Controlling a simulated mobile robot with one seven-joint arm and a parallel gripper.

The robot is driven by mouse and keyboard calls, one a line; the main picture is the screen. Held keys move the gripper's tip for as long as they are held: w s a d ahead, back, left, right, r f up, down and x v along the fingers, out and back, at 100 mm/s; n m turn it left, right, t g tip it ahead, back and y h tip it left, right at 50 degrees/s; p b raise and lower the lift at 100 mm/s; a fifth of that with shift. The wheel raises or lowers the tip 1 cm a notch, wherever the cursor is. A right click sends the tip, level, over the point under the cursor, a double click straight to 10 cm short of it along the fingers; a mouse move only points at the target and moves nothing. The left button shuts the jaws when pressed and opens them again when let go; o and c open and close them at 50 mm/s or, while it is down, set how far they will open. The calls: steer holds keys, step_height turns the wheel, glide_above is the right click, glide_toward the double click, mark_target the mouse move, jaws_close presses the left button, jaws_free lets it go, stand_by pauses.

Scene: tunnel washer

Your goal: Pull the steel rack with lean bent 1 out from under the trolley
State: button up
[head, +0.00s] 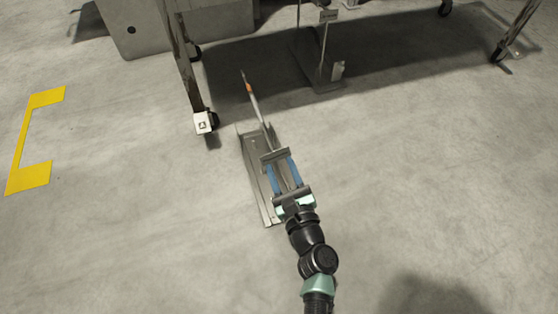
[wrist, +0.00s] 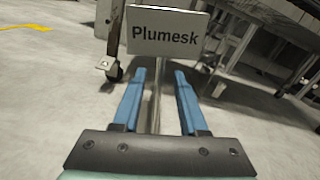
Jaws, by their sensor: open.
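A steel rack with a long flat base (head: 254,172) lies on the floor in front of the trolley, clear of its legs. A slim rod with an orange band (head: 250,90) extends from its far end toward the trolley. My gripper (head: 279,165) is open above this base. In the wrist view its blue fingers (wrist: 160,74) stand either side of a thin post (wrist: 156,108), topped by a sign reading "Plumesk" (wrist: 167,33). I cannot tell whether the fingers touch the post. A second signed steel rack (head: 322,72) stands under the trolley. I see no "lean bent 1" label.
The trolley's left leg (head: 185,65) ends in a caster (head: 204,122) just left of the rack's far end. Its right leg (head: 515,35) is far right. A grey cabinet (head: 165,25) stands behind. Yellow floor marking (head: 28,176) lies left. Floor is open left and right.

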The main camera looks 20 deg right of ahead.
steer(key=s+a+p, duration=0.1)
steer(key=s+p, duration=0.5)
steer(key=s, duration=0.7)
steer(key=shift+a, duration=0.1)
